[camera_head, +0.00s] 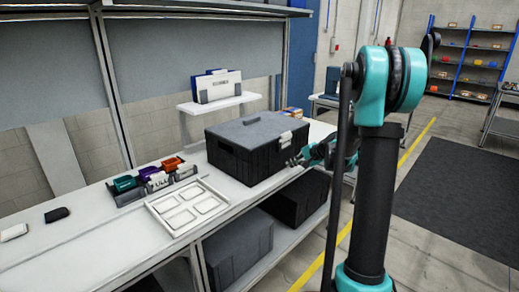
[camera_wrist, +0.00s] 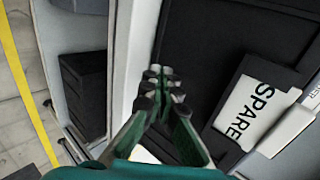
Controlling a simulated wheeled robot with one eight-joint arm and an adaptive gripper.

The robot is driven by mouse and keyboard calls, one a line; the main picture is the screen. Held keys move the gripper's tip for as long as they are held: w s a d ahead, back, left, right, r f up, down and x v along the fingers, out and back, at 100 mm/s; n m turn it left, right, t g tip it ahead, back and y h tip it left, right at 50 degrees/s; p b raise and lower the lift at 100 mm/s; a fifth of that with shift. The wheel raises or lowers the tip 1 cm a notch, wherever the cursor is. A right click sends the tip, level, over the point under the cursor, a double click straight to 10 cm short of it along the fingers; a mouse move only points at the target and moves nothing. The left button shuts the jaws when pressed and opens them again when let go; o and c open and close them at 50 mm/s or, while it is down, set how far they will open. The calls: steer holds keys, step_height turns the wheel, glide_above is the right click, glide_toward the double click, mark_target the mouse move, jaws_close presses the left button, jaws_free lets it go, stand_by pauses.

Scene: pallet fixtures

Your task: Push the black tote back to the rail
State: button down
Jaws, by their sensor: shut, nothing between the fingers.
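The black tote (camera_head: 240,160) sits lidded and upright on the light workbench (camera_head: 85,250). A pale latch or tag shows near the lid's right end. My gripper (camera_head: 295,162) is at the tote's right-hand side, low on that face. In the wrist view my gripper (camera_wrist: 160,85) has its fingers shut together and empty, in front of the tote's dark wall (camera_wrist: 215,40). A white label reading SPARE (camera_wrist: 255,105) is to the right of the fingers. I cannot tell whether the fingertips touch the tote. I cannot make out a distinct rail behind it.
A white compartment tray (camera_head: 158,207) and small coloured bins (camera_head: 157,180) stand left of the tote. A small raised shelf (camera_head: 218,102) holds binders behind it. Dark boxes (camera_head: 238,250) fill the lower shelf. The floor right of the bench is open.

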steer(key=shift+w+a, duration=5.75)
steer(key=shift+s+d, duration=2.2)
steer(key=s+d+f+n+g+h, duration=0.1)
steer(key=s+d+f+n+h, duration=0.1)
steer(key=s, duration=1.3)
steer(key=s+d+f+n+g+h, duration=0.1)
steer(key=s+d+f+n+h, duration=0.2)
steer(key=s, duration=1.1)
steer(key=s+d+f+n+g+h, duration=0.1)
steer(key=s+d+n, duration=0.3)
steer(key=s, duration=1.1)
steer(key=shift+s+d+f+h, duration=0.3)
steer(key=shift+d+f+h, duration=0.5)
steer(key=shift+d, duration=0.35)
